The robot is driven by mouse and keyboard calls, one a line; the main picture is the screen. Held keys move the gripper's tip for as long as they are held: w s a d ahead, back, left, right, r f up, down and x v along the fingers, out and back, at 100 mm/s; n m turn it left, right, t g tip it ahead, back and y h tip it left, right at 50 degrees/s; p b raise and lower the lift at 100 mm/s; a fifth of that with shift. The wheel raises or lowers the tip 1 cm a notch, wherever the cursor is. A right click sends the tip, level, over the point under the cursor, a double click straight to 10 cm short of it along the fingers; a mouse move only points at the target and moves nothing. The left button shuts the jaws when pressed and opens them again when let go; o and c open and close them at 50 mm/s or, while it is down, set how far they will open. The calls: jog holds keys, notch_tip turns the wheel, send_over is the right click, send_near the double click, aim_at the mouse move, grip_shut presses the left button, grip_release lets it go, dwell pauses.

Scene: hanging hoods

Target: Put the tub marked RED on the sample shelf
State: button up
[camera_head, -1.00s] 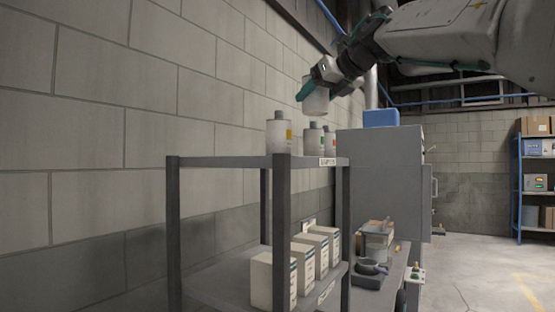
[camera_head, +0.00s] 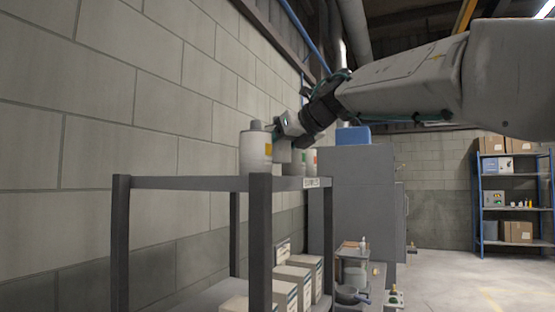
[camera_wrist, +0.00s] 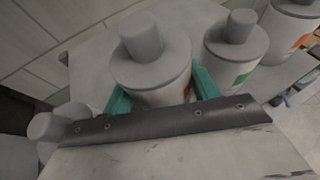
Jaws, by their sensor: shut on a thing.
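My gripper (camera_head: 284,133) is over the top board of the grey shelf (camera_head: 190,183), whose edge sign looks like "SAMPLES". In the wrist view its teal fingers (camera_wrist: 160,92) are shut on a pale tub (camera_wrist: 150,68) with a grey cap, upright. A sliver of red shows on this tub near the right finger; its label cannot be read. The held tub (camera_head: 283,154) is low over the board; I cannot tell whether it touches. A green-labelled tub (camera_wrist: 238,50) and an orange-labelled tub (camera_wrist: 292,22) are beyond.
White boxes (camera_head: 292,276) stand on the lower board. Behind are a grey cabinet (camera_head: 355,205) with a blue box (camera_head: 353,135) on top and a bench with small items. A block wall runs close along the left. Open floor and a blue rack (camera_head: 478,200) are at right.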

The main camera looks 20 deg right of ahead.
aim_at(287, 152)
jog(key=shift+f, duration=1.5)
jog(key=shift+f, duration=0.15)
jog(key=o, duration=0.5)
jog(key=shift+s+d+r, duration=0.1)
jog(key=shift+s+r, duration=0.05)
jog(key=shift+r, duration=0.05)
jog(key=v, duration=1.1)
jog(key=shift+s+d+r, duration=0.1)
jog(key=shift+s+r, duration=0.15)
jog(key=shift+s, duration=0.1)
